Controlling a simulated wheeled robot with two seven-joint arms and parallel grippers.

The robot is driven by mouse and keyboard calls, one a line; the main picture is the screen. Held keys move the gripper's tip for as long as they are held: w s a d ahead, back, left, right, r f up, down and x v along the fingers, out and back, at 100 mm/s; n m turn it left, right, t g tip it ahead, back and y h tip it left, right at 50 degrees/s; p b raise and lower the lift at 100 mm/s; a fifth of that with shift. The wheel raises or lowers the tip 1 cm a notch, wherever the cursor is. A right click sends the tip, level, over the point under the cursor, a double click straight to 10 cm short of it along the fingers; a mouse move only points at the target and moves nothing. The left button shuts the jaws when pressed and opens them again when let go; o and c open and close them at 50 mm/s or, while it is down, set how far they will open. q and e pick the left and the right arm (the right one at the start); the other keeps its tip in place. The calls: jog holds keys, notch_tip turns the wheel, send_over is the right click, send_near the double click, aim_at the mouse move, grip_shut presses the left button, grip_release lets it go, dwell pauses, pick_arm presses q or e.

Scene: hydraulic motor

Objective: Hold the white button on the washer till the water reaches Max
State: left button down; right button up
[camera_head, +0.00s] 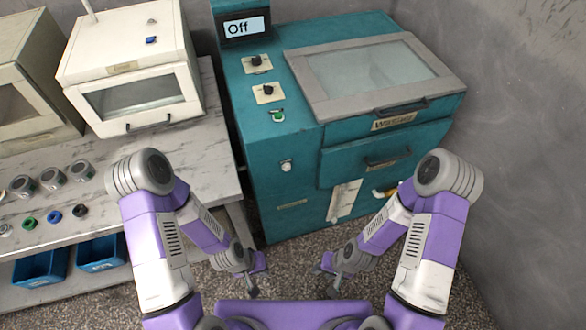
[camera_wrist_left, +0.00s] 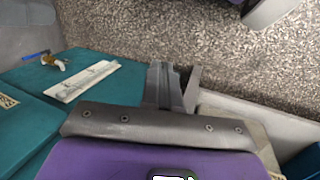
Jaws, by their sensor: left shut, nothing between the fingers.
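The teal washer (camera_head: 285,205) stands at the centre of the head view. Its white button (camera_head: 287,166) is on the front face, left of the drawer handle. A pale level gauge (camera_head: 343,201) is low on the front; its marks and water level are too small to read. The gauge also shows in the left wrist view (camera_wrist_left: 82,80). My left gripper (camera_head: 252,290) is shut and empty, low in front of the washer and apart from the button. Its fingers show in the left wrist view (camera_wrist_left: 168,85). My right gripper (camera_head: 335,288) hangs low to the right; its opening is unclear.
A brass tap (camera_head: 385,192) sticks out right of the gauge. A marble-topped bench (camera_head: 190,160) stands left. Speckled floor lies clear between the grippers.

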aim_at(287, 168)
pick_arm(q)
jog(key=w+d+r+m+t+h, duration=0.1)
jog(key=w+d+r+t, duration=0.4)
jog(key=w, duration=0.3)
jog(key=w+d+r+m+t+h, duration=0.1)
jog(key=w+d+r+t, duration=0.4)
jog(key=w+r+t, duration=0.2)
jog(key=shift+w+d+r+t, duration=0.2)
jog(key=shift+w+d+t, duration=0.1)
jog(key=shift+w, duration=0.75)
jog(key=shift+w, duration=0.1)
jog(key=w+a, duration=0.2)
jog(key=w, duration=0.6)
jog(key=shift+a, duration=0.35)
jog(key=shift+w, duration=0.1)
